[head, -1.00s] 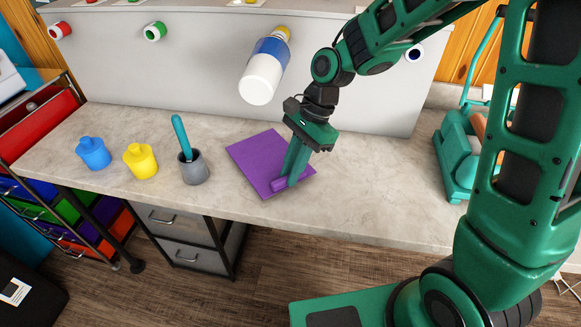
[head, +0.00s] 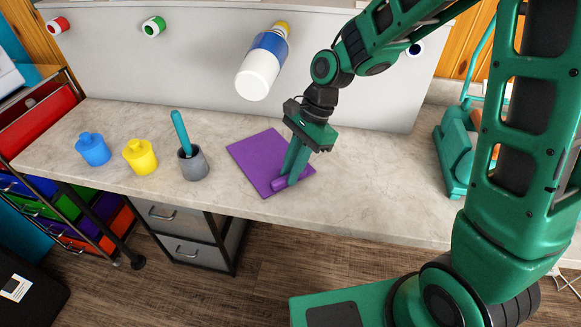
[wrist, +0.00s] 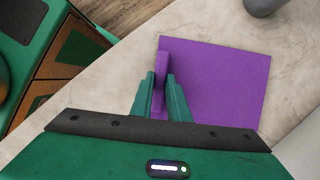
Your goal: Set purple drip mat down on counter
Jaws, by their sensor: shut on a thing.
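The purple drip mat (head: 258,160) is a flat square with a raised purple grip near its front right edge. In the head view it appears flat on or just over the pale counter (head: 350,185), near the front edge; I cannot tell whether it touches everywhere. My gripper (head: 284,182) points down and is shut on the mat's raised grip. In the wrist view the mat (wrist: 220,85) spreads to the right of the fingers, and my gripper (wrist: 160,90) has one finger on each side of the grip.
A grey cup (head: 193,164) with a teal handle stands left of the mat, with a yellow jar (head: 140,157) and a blue jar (head: 93,149) beyond. A teal machine (head: 455,155) stands at right. A white bottle (head: 262,65) hangs behind. The counter between mat and machine is clear.

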